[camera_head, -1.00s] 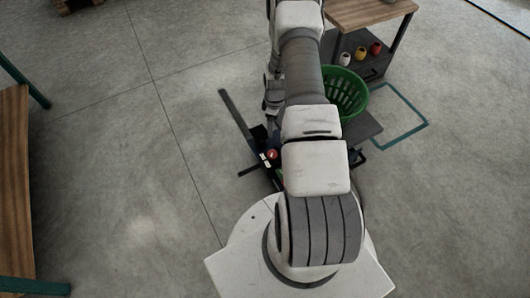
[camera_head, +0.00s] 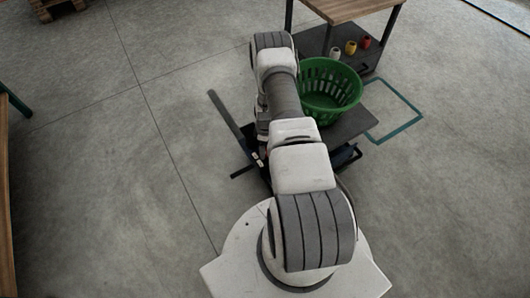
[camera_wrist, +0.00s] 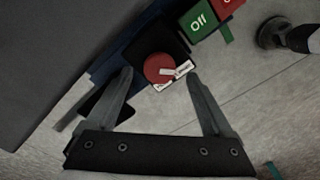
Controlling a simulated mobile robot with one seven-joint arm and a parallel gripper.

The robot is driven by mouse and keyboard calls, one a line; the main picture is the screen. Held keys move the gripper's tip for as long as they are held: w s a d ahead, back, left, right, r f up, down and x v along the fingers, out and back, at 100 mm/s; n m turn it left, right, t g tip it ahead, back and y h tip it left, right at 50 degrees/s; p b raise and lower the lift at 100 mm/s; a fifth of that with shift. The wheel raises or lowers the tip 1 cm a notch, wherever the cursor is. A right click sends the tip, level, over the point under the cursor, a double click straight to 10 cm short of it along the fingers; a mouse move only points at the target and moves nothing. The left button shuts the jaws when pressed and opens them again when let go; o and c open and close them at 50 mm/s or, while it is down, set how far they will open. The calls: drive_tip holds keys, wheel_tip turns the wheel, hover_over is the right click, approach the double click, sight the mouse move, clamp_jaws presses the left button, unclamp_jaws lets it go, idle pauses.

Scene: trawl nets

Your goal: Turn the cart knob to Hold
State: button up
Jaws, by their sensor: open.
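The cart knob (camera_wrist: 159,68) is a round red knob with a pale pointer, on a dark block in the wrist view. Small white labels (camera_wrist: 183,69) sit beside it; their lettering is too small to read. My gripper (camera_wrist: 160,75) is open, its two fingers on either side of the knob in the picture, with nothing between them held. I cannot tell whether the fingertips touch the knob. In the head view the cart (camera_head: 345,128) stands beyond my base, and my arm hides the knob and my gripper.
A green and red panel (camera_wrist: 205,18) lies close to the knob block. A green basket (camera_head: 330,92) stands on the cart. A wooden-topped table (camera_head: 352,8) stands behind, with white, yellow and red items (camera_head: 350,47) on its lower shelf.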

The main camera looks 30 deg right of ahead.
drive_tip(key=shift+f, duration=1.2)
drive_tip(key=c, duration=1.4)
